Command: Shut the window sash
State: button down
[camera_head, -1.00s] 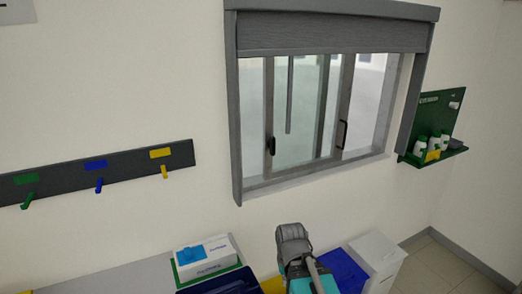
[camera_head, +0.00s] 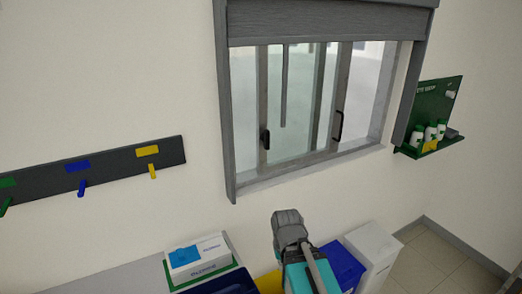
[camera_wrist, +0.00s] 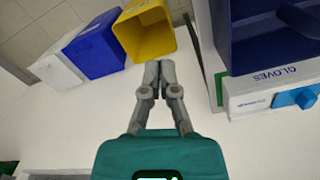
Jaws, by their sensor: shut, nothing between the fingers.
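The window (camera_head: 222,120) is in the wall at the upper middle of the head view, with a grey frame. A left sash upright (camera_head: 263,95) bears a dark handle (camera_head: 265,139). A right sash upright (camera_head: 341,90) bears another dark handle (camera_head: 338,126). Pale strips show between each of these uprights and the outer frame; whether they are glass or open gaps I cannot tell. My gripper (camera_wrist: 158,68) is shut and empty in the wrist view, apart from the window, its fingers pointing toward the bins. In the head view, my arm's grey and teal parts are below the window.
A yellow bin (camera_wrist: 145,32), a blue bin (camera_wrist: 95,45) and a white bin (camera_wrist: 57,70) stand below. A gloves box (camera_head: 198,257) sits at lower left. A hook rail (camera_head: 112,167) is on the left wall; a green bottle shelf (camera_head: 436,115) juts out right of the window.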

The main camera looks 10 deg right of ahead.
jog(key=w+d+r+n+t+h, duration=0.1)
jog(key=w+d+t+h, duration=0.25)
jog(key=w, duration=0.55)
jog(key=n+t+h, duration=0.5)
jog(key=n+t, duration=0.7)
jog(key=t, duration=0.1)
send_near(265, 145)
jog(key=v, duration=0.3)
jog(key=shift+s+a+r+g, duration=0.15)
jog(key=shift+r+g, duration=0.1)
jog(key=shift+x, duration=5.05)
jog(key=shift+f, duration=0.1)
